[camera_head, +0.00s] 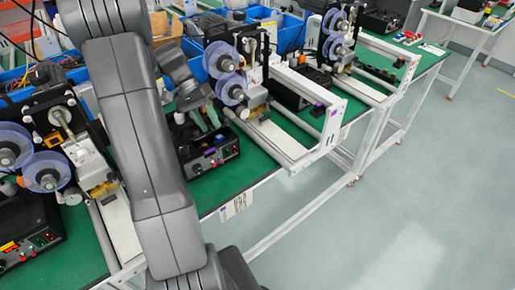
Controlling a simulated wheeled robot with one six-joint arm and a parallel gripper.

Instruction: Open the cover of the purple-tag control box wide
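A black control box (213,158) stands on the green bench top in the middle left, with small knobs and lights on its front and what looks like a small purple mark. My arm hides its left part. My gripper (207,122) is over the back of this box, with its two grey fingers pointing down and apart. I see nothing between the fingers. Whether they touch the box or its cover cannot be told. The cover's position is not clear behind the gripper.
A machine with blue-purple reels (223,60) stands close behind and right of the box. A white frame with a purple tag (318,109) is to the right. Another black control box (28,232) with a yellow label is at lower left. The floor (400,220) at right is clear.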

